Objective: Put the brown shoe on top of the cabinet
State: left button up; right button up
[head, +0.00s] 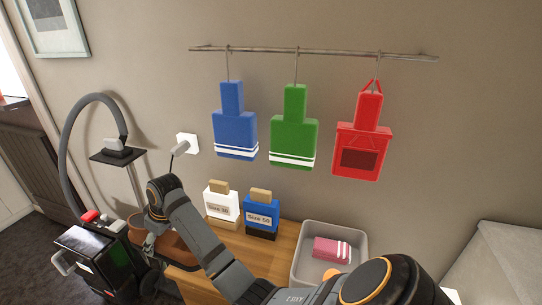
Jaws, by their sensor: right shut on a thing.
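The brown shoe (172,248) is at the lower left, beside the left edge of the wooden cabinet top (285,238), partly hidden by my right arm. My right gripper (150,222) is at the shoe's left end and shut on it; its fingers are mostly hidden by the wrist. I cannot tell whether the shoe touches the cabinet. My left gripper is not in view.
On the cabinet stand a white box (222,207) and a blue box (261,214) with size labels, and a grey bin (328,236) holding a pink item (331,249). Aprons (293,130) hang above.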

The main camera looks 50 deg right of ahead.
jog(key=s+d+f, duration=0.2)
jog(key=d, duration=0.1)
jog(key=s+d+f, duration=0.2)
jog(key=d+f, duration=0.1)
jog(key=d, duration=0.1)
jog(key=s+d+f+p, duration=0.1)
jog(key=s+d+f, duration=0.1)
jog(key=d+f, duration=0.1)
jog(key=shift+s+d, duration=0.25)
jog(key=shift+s, duration=0.15)
jog(key=shift+s+d+f, duration=0.2)
jog(key=shift+d+f, duration=0.1)
jog(key=shift+f, duration=0.25)
jog(key=shift+s+d+f, duration=0.1)
jog(key=shift+d+f, duration=0.05)
jog(key=shift+f, duration=0.85)
jog(key=shift+s+d+f, duration=0.1)
jog(key=shift+d+f, duration=0.05)
jog(key=shift+f, duration=0.8)
jog(key=o, duration=1.6)
jog(key=shift+f, duration=0.1)
jog(key=p+v, duration=0.1)
jog(key=v, duration=1.1)
jog(key=shift+s, duration=0.1)
